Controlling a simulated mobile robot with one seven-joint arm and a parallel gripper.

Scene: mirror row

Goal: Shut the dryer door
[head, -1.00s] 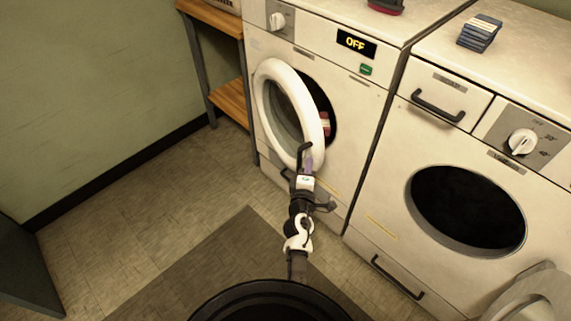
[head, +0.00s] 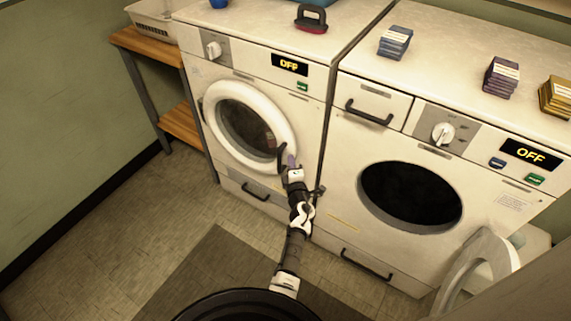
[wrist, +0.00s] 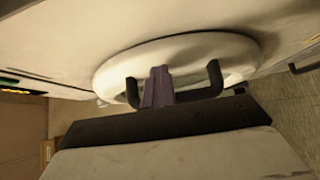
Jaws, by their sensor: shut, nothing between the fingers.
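The dryer (head: 310,120) appears to be the left white machine. Its round door (head: 214,103) has a thick white ring and dark glass. The door lies against or very close to the dryer front; I cannot tell whether it is latched. Its dark handle (head: 281,158) is at the ring's right edge and shows in the wrist view (wrist: 214,78). My gripper (head: 291,160) has purple fingers (wrist: 157,88), shut and empty, at the handle. I cannot tell whether they touch it.
The right machine (head: 345,185) has a drawer handle and an open round door (head: 478,270) at lower right. Stacked boxes (head: 395,41) stand on top. A wooden shelf (head: 150,48) is left of the dryer. The floor (head: 110,235) at left is clear.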

